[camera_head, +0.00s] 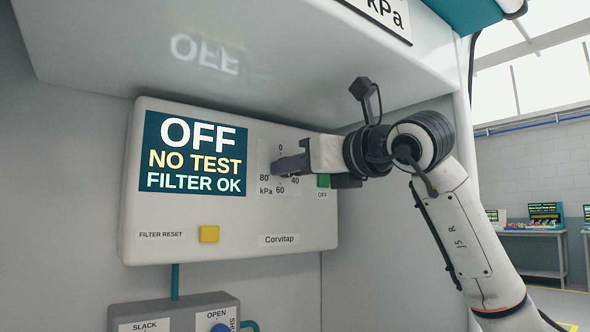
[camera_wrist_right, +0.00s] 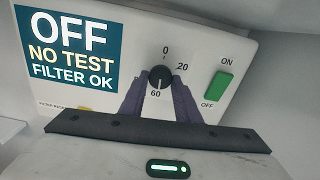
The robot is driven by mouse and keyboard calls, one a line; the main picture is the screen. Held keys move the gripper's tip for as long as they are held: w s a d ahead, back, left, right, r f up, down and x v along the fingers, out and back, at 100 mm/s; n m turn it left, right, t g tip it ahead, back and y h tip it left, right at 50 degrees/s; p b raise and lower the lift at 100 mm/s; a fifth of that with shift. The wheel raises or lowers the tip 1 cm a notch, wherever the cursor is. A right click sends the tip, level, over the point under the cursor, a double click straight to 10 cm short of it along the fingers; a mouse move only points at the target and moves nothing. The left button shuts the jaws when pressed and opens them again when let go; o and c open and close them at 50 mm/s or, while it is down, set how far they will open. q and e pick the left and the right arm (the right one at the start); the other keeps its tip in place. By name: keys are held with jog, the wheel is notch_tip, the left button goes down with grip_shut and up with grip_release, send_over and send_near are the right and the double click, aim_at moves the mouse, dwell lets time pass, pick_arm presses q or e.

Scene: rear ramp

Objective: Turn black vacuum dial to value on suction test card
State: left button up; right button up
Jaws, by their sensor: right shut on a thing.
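The black vacuum dial (camera_wrist_right: 160,77) is a round knob on the white panel (camera_head: 290,228), with a kPa scale that reads 0, 20, 40, 60 and 80 around it. My right gripper (camera_wrist_right: 160,90) is shut on the dial, one dark finger on each side of it. In the head view the right gripper (camera_head: 278,166) reaches the panel from the right and hides the dial. I cannot tell surely where the dial's mark points. A card (camera_head: 385,14) ending in "kPa" is cut off at the top; its value is out of view. My left gripper is not in view.
The screen (camera_head: 194,153) reads "OFF, NO TEST, FILTER OK". A green ON/OFF switch (camera_wrist_right: 218,87) sits right of the dial, close to my gripper in the head view. A yellow filter reset button (camera_head: 209,234) is lower left. A grey box (camera_head: 172,312) with a blue knob is below.

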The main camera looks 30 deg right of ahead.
jog(key=shift+m, duration=0.4)
jog(key=o, duration=1)
jog(key=s, duration=0.3)
jog(key=s+d, duration=0.1)
jog(key=s, duration=0.6)
jog(key=shift+s+d+b, duration=0.15)
jog(key=shift+d+b, duration=0.05)
jog(key=shift+b, duration=0.1)
